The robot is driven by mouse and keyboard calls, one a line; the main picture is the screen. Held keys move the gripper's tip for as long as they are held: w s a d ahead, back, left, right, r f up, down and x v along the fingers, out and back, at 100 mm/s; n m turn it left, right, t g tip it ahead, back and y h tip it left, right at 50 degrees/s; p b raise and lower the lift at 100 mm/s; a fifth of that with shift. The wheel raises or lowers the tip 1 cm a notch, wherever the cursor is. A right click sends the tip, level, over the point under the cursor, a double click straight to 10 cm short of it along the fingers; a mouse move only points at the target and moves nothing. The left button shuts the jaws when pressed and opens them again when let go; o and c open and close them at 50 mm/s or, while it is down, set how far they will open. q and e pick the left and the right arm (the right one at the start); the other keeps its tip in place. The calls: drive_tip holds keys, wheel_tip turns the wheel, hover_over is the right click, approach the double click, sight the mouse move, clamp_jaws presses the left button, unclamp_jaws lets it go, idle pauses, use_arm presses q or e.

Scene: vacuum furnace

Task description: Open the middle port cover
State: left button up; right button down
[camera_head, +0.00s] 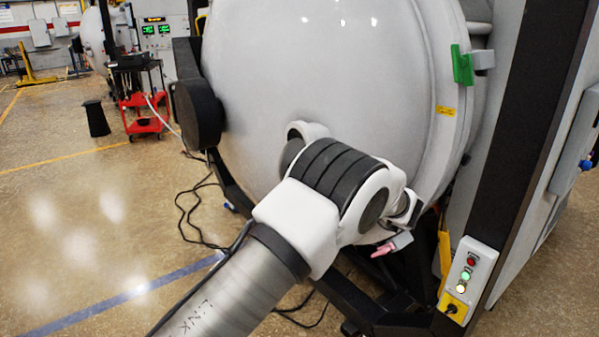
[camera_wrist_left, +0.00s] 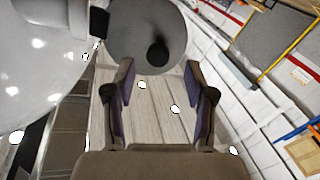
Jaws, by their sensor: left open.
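The large rounded grey-white furnace door (camera_head: 320,75) fills the middle of the head view; a glossy curved surface (camera_wrist_left: 35,65) shows at the left of the left wrist view. No middle port cover can be made out clearly. A flat grey disc with a dark round spot (camera_wrist_left: 125,35) lies beyond my fingertips in the wrist view; I cannot tell whether it is the cover. In the wrist view my left gripper (camera_wrist_left: 159,68) is open and empty.
A green clamp (camera_head: 462,65) and a pink-handled clamp (camera_head: 383,249) sit on the door's rim. A black round hinge part (camera_head: 198,113) is at its left. A button box (camera_head: 468,278) stands lower right. A red cart (camera_head: 143,115) stands back left; the left floor is mostly clear.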

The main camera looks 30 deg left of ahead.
use_arm(q)
drive_tip(key=d, duration=0.5)
drive_tip(key=shift+s+d, duration=0.1)
drive_tip(key=shift+s, duration=0.3)
drive_tip(key=s+a+f+m+t+h, duration=0.25)
drive_tip(key=a+f+m, duration=0.2)
drive_tip(key=f, duration=0.55)
drive_tip(key=s+a+f+m+t+h, duration=0.1)
drive_tip(key=s+a+f+m, duration=0.35)
drive_tip(key=f, duration=0.55)
drive_tip(key=s+a+f+m+t+h, duration=0.25)
drive_tip(key=a+f+m, duration=0.2)
drive_tip(key=f, duration=0.55)
drive_tip(key=s+d+f+m+g+h, duration=0.2)
drive_tip(key=s+d+f+m+h, duration=0.15)
drive_tip(key=s+f, duration=0.4)
drive_tip(key=s+d+f+m+g+h, duration=0.2)
drive_tip(key=s+d+f+h, duration=0.25)
drive_tip(key=s, duration=0.65)
drive_tip(key=s+d+g+h, duration=0.4)
drive_tip(key=s+d, duration=0.3)
drive_tip(key=s, duration=0.6)
drive_tip(key=shift+s+d+f+g+b, duration=0.2)
drive_tip(key=shift+s+g+b, duration=0.05)
drive_tip(key=shift+g+b, duration=0.2)
